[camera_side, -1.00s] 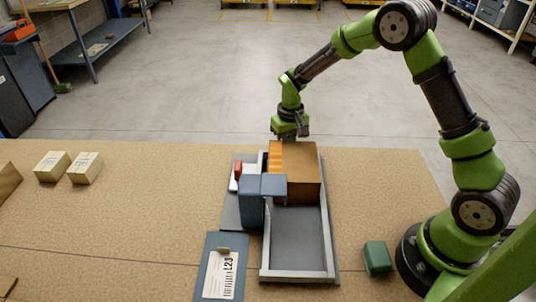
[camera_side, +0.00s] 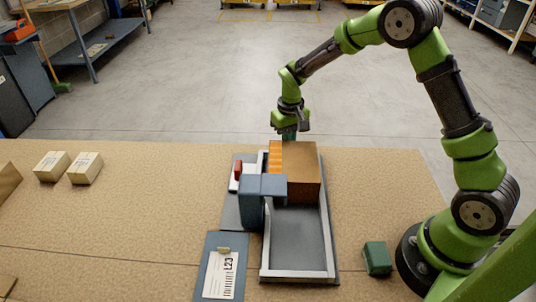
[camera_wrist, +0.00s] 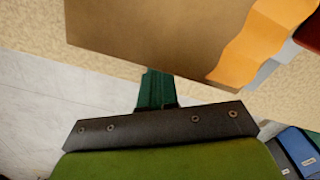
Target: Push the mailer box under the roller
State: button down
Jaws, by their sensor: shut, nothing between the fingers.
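The brown mailer box (camera_side: 305,170) sits in the far part of a grey-railed tray (camera_side: 300,235). An orange wavy strip runs along its left side, and it also shows in the wrist view (camera_wrist: 262,40). A blue-grey roller housing (camera_side: 252,205) stands at the tray's left rail, its arm reaching over the rail to the box's near left corner. The roller itself is hidden. My gripper (camera_side: 290,137) is shut and empty at the box's far end. In the wrist view its green fingers (camera_wrist: 156,88) point at the box (camera_wrist: 160,30); contact is unclear.
A red-topped part (camera_side: 238,170) sits left of the tray. A label board (camera_side: 222,268) marked L23 lies at the near left. A green block (camera_side: 377,258) is at the right, by my base. Two small cartons (camera_side: 85,168) stand far left. The tray's near half is empty.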

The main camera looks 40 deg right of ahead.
aim_at(289, 145)
jog(key=shift+s+a, duration=0.4)
jog(key=shift+s, duration=0.05)
jog(key=shift+a, duration=0.1)
jog(key=shift+s+a, duration=0.35)
jog(key=shift+s, duration=0.1)
dwell(0.6)
jog(key=shift+s+a, duration=0.4)
jog(key=shift+a, duration=0.05)
jog(key=shift+s+a, duration=0.4)
dwell(0.3)
dwell(0.3)
